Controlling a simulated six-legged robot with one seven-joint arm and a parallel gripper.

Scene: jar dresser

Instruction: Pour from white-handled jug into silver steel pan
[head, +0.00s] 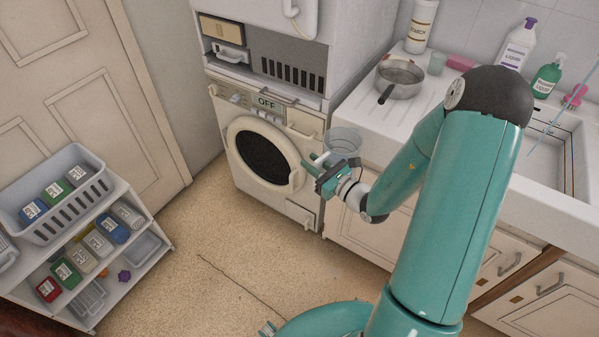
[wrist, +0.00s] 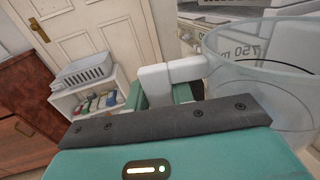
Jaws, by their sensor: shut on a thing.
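The jug (head: 344,140) is clear with a white handle, and it is held in the air in front of the counter's left end. In the wrist view its clear wall (wrist: 265,75) with a "750 m" marking fills the right side, and its white handle (wrist: 170,74) runs into my gripper. My gripper (head: 325,165) is shut on that handle. The jug looks roughly upright; I cannot tell what is in it. The silver steel pan (head: 402,78) stands on the white counter, up and right of the jug, with its dark handle pointing front left.
A washing machine (head: 265,150) stands left of the counter (head: 350,105). A starch bottle (head: 421,25), a small cup (head: 437,63) and a pink block (head: 461,62) are behind and beside the pan. A shelf with a basket (head: 55,190) stands left. Floor between is clear.

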